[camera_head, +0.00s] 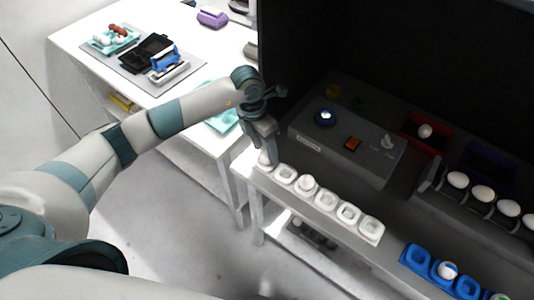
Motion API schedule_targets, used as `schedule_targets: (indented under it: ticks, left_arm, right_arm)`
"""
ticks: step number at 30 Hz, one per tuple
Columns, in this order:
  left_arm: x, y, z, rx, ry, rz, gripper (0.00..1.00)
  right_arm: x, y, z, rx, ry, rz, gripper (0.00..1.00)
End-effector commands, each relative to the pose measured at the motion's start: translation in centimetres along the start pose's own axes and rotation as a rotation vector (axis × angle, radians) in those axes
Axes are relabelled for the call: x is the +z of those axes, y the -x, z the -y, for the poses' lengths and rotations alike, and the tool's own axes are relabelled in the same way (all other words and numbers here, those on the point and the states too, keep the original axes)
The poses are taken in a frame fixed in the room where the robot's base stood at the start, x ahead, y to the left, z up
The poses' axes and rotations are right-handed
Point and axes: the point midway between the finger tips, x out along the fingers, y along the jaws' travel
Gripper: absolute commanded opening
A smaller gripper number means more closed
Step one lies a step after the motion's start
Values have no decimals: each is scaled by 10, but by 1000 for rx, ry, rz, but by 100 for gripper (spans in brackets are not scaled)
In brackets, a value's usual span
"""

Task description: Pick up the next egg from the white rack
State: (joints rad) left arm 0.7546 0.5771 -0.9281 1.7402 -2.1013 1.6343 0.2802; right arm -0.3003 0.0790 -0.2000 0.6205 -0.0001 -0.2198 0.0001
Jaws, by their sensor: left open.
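The white rack (328,212) is a row of several square cups along the front edge of the grey bench. A white egg (308,183) sits in a cup left of its middle. Another white egg (265,158) is at the rack's left end, directly beneath my left gripper and partly hidden by it. My left gripper (268,150) points down over that end cup and is open, its fingers at the egg. Whether they touch it cannot be told. The cups to the right look empty. My right gripper is not in view.
A blue rack (416,258) with a marked egg (447,270) is at lower right. Several eggs sit in a dark holder at right. A white table (90,45) with trays stands at left.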

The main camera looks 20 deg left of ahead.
Motion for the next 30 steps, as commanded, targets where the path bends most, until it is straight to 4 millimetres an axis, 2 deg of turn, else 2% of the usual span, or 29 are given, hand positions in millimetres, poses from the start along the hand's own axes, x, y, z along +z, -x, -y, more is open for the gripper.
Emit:
schedule_targets:
  ticks: [1,7,21,24,25,30]
  left_arm:
    - [-1,-4,1,-3,2,-4,56]
    - [0,-21,0,-1,0,-1,56]
    - [0,-22,0,0,0,0,56]
    - [0,-22,0,0,0,0,32]
    - [0,-22,0,0,0,0,28]
    - [0,-22,0,0,0,0,28]
  right_arm:
    - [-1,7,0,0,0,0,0]
    - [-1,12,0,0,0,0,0]
    - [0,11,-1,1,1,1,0]
    - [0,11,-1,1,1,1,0]
    - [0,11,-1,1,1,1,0]
    - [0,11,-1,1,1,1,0]
